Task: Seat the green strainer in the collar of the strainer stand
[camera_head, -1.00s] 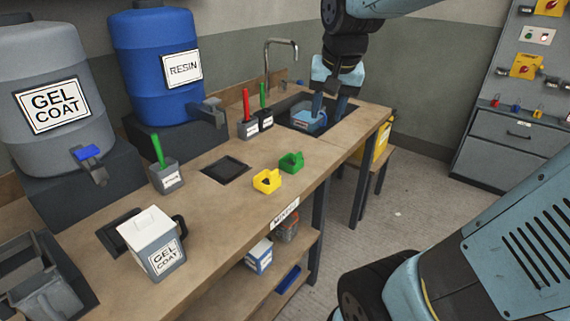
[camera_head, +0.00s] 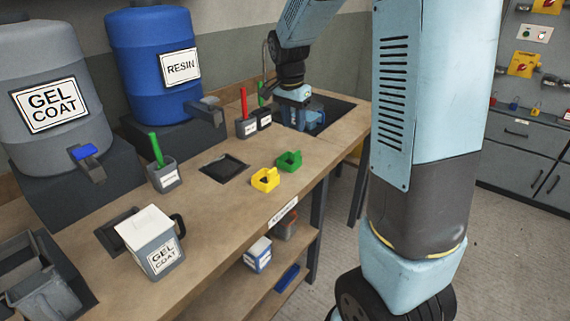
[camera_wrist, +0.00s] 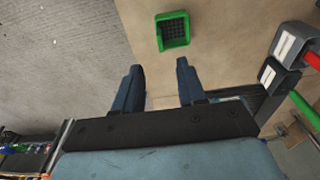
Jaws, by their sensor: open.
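The green strainer (camera_head: 288,161) sits on the bench near its front edge, just beyond a similar yellow strainer (camera_head: 265,179). In the wrist view the green strainer (camera_wrist: 173,31) lies ahead of my fingertips, with a dark mesh inside. My gripper (camera_wrist: 158,84) is open, with nothing between its fingers. In the head view my gripper (camera_head: 292,120) points down by the near edge of the sink, to the far side of the strainer and apart from it. I cannot make out a strainer stand or collar for certain; my arm hides part of the right side.
Grey holders with a red handle (camera_head: 247,126) and a green handle stand near the sink (camera_head: 335,112). A dark square recess (camera_head: 224,167) lies left of the strainers. A gel coat jug (camera_head: 152,243) stands at the front. The bench around the strainers is clear.

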